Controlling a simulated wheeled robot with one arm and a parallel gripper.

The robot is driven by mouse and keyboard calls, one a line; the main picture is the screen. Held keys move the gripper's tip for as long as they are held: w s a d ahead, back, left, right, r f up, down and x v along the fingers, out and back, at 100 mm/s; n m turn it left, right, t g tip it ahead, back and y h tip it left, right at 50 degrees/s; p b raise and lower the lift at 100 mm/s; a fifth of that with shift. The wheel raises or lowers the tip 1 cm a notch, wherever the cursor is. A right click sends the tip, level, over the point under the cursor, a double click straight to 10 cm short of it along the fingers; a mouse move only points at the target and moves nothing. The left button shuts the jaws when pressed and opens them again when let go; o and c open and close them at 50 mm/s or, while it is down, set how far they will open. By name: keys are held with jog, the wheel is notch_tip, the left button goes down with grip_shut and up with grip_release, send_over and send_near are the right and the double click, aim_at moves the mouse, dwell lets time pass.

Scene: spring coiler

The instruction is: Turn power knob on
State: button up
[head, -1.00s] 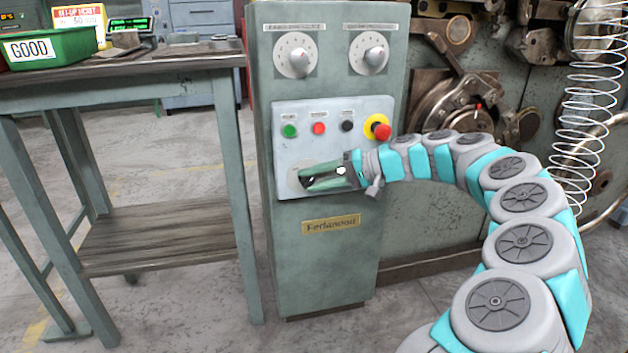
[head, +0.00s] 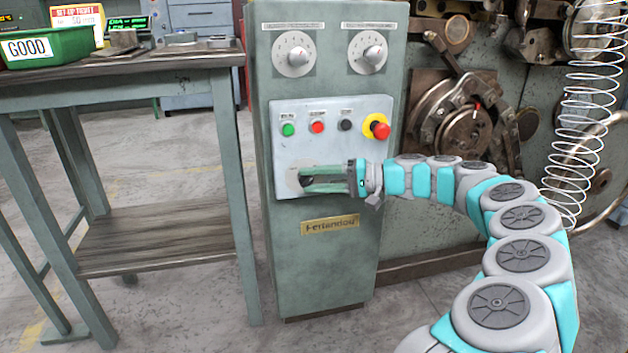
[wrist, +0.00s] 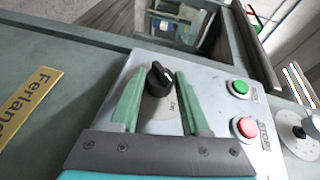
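The power knob (wrist: 159,79) is a black rotary knob with a pale pointer mark on the light grey panel. In the wrist view it sits between the two green fingers of my gripper (wrist: 156,98), nearer the left finger, with gaps on both sides. The fingers are apart, so my gripper is open around the knob. In the head view my gripper (head: 308,180) reaches the lower left of the control panel (head: 350,106) from the right, and its fingers mostly hide the knob.
Above the knob are a green button (head: 288,130), a red button (head: 317,127), a black button (head: 346,125) and a red emergency stop (head: 381,131) on yellow. Two white dials (head: 294,54) sit higher. A workbench (head: 120,66) stands left; a wire spring (head: 590,110) hangs right.

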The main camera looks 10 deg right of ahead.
jog(key=o, duration=0.4)
jog(key=shift+o, duration=0.2)
jog(key=shift+d, duration=0.1)
jog(key=v, duration=0.7)
jog(key=shift+s+d, duration=0.2)
